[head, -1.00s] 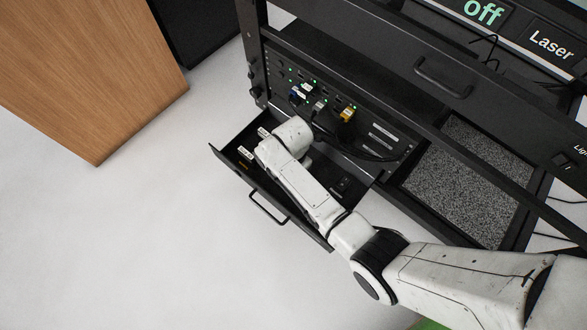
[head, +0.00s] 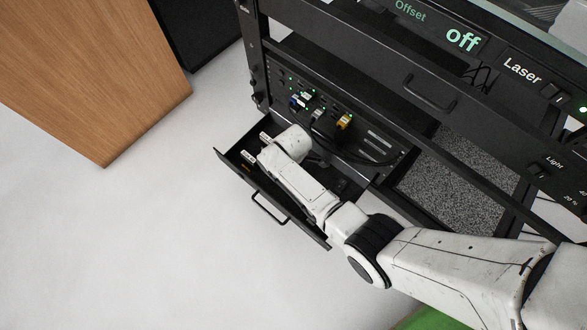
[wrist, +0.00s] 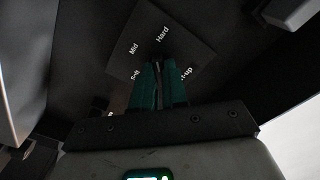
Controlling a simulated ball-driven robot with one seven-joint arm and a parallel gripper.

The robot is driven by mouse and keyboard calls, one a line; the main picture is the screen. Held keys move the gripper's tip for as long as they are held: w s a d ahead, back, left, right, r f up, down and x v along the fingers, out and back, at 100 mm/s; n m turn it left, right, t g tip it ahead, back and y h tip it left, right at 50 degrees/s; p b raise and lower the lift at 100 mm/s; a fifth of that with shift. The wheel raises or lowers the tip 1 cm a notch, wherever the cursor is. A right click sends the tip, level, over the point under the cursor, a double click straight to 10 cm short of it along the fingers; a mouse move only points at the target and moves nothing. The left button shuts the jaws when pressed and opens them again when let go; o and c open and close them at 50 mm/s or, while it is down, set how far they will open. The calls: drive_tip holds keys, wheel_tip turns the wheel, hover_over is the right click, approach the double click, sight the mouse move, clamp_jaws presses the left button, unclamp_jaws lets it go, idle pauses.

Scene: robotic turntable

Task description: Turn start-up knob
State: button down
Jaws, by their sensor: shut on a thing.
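My gripper (wrist: 158,72) shows in the wrist view with its two green fingers close together, shut on the start-up knob. The knob itself is hidden between and behind the fingertips. A dark label plate (wrist: 188,47) lies around it, with "Mid" and "Hard" readable above the fingers. The "Start-up" and "Soft" lettering is partly covered by the fingers. In the head view my gripper is hidden behind my white wrist, which reaches down into the open black drawer (head: 232,157).
The drawer handle (head: 268,208) sticks out at the front. Above the drawer, a rack panel (head: 284,85) has plugged cables and green lights. A display (head: 462,40) reads "off" beside a Laser switch (head: 552,92). A wooden cabinet (head: 95,75) stands left, with clear floor before it.

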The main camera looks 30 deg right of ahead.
drive_tip(key=shift+m+p, duration=0.35)
drive_tip(key=shift+m, duration=0.95)
drive_tip(key=c, duration=1.2)
unclamp_jaws()
drive_tip(key=shift+o, duration=0.2)
wheel_tip(320, 180, up, 11)
drive_tip(key=p, duration=0.6)
drive_tip(key=shift+f, duration=0.1)
